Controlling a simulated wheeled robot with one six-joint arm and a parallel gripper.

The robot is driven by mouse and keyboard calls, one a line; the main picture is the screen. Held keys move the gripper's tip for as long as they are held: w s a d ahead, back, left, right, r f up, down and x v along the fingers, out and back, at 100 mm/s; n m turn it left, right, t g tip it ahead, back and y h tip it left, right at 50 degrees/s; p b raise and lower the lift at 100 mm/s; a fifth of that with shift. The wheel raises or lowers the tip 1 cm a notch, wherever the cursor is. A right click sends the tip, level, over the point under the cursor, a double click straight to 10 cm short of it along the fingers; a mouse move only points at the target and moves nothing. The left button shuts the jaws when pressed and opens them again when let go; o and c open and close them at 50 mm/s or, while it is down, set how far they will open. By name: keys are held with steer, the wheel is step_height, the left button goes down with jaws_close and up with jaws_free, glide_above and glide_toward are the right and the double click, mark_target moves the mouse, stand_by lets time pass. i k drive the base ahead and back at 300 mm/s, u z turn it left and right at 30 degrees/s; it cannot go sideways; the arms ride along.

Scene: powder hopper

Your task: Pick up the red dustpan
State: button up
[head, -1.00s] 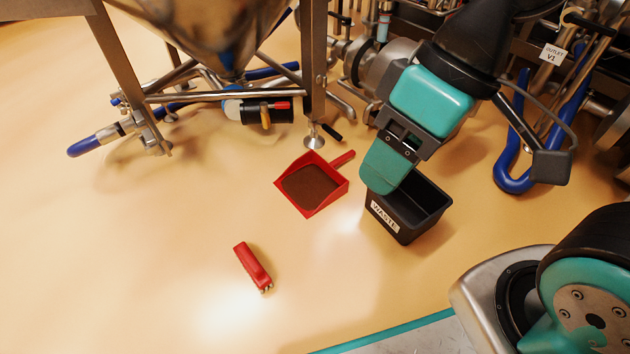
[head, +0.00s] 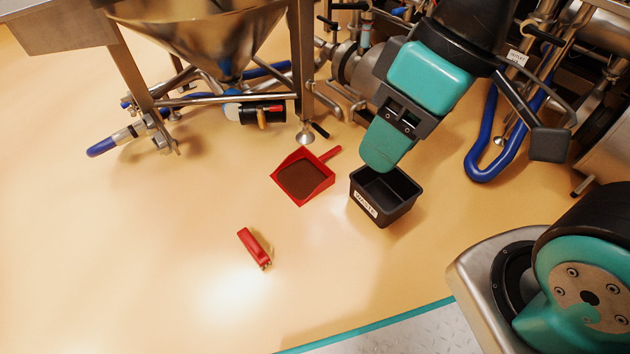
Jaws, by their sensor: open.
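The red dustpan (head: 279,183) lies flat on the floor near the middle of the head view, with brown powder (head: 304,179) in its pan. Its red handle (head: 330,154) points up and to the right. My gripper (head: 383,150) is to the right of the dustpan, above the far part of the black waste bin, and apart from the dustpan. Only the broad side of its teal fingers shows, so the gap between them is hidden. It holds nothing that I can see.
The black bin labelled WASTE (head: 388,212) stands right of the dustpan. A red brush (head: 254,247) lies on the floor below it. A steel hopper (head: 205,35) on legs stands behind, one foot close to the dustpan. Blue hoses (head: 485,150) lie at right. The floor at left is clear.

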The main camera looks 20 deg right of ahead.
mark_target(302, 176)
steer(key=u, duration=0.4)
steer(key=k, duration=0.15)
steer(key=z, duration=1)
steer(key=i, duration=1.1)
steer(key=u, duration=0.6)
